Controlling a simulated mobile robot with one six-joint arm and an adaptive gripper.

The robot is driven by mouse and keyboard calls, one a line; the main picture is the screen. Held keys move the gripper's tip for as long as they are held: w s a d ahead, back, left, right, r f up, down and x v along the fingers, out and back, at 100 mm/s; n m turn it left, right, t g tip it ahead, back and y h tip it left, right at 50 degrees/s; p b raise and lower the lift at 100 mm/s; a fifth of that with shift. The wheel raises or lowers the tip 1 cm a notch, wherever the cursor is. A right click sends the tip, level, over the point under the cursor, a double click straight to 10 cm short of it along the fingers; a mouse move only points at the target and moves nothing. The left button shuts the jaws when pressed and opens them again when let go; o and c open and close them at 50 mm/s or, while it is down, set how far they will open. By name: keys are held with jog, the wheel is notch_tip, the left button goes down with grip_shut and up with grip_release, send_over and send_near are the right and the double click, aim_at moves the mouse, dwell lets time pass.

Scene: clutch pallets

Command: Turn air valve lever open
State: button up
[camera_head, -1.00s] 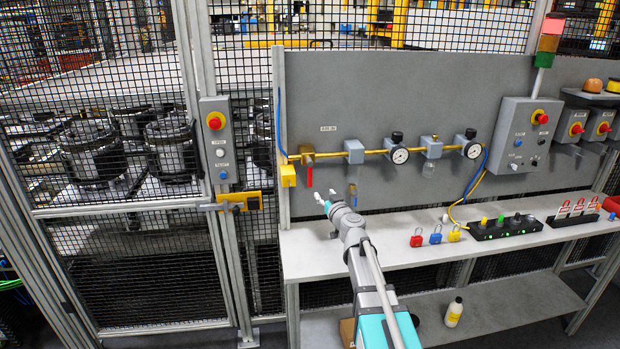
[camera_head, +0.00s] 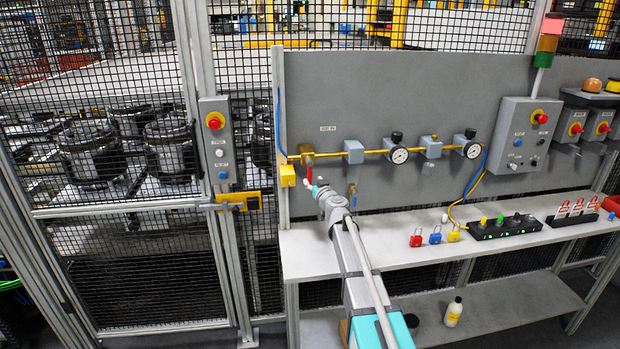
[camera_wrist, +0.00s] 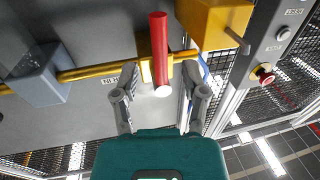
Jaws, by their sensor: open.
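The air valve lever (camera_wrist: 160,55) is a red bar with a pale end. In the wrist view it lies between the two open fingers of my gripper (camera_wrist: 158,95), with a gap on each side. In the head view the lever (camera_head: 309,176) hangs down from the brass valve (camera_head: 307,154) on the yellow air pipe, at the left end of the panel. My gripper (camera_head: 314,188) is in front of the lever's lower end and partly hides it. I cannot see any contact between the fingers and the lever.
A yellow box (camera_head: 288,176) sits just left of the lever; in the wrist view this box (camera_wrist: 215,22) is close to the right finger. A grey filter block (camera_head: 353,151) and gauges follow along the pipe. The bench top (camera_head: 400,238) lies below.

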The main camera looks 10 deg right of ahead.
aim_at(310, 177)
jog(key=shift+w+a, duration=0.2)
jog(key=shift+w, duration=0.8)
jog(key=shift+w+a, duration=0.2)
jog(key=shift+w, duration=0.8)
grip_shut()
